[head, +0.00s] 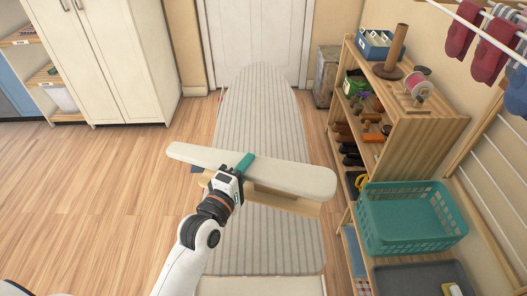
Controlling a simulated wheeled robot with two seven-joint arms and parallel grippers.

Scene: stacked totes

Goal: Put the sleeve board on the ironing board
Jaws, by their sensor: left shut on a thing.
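The sleeve board (285,175) is a long pale padded board with a light wooden base under it (285,203). My left gripper (243,166) is shut on it near its middle, with a teal finger showing over its top edge. The sleeve board lies crosswise over the ironing board (260,108), which has a grey striped cover and runs away from me toward the door. The sleeve board looks held above the cover; whether its base touches the cover I cannot tell. My right gripper is not in view.
A wooden shelf (420,132) on the right holds a paper towel stand, a spool and several small items. A teal basket (405,240) and a grey tray (425,280) stand nearer. A white cabinet (120,60) is at the back left. The wooden floor on the left is clear.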

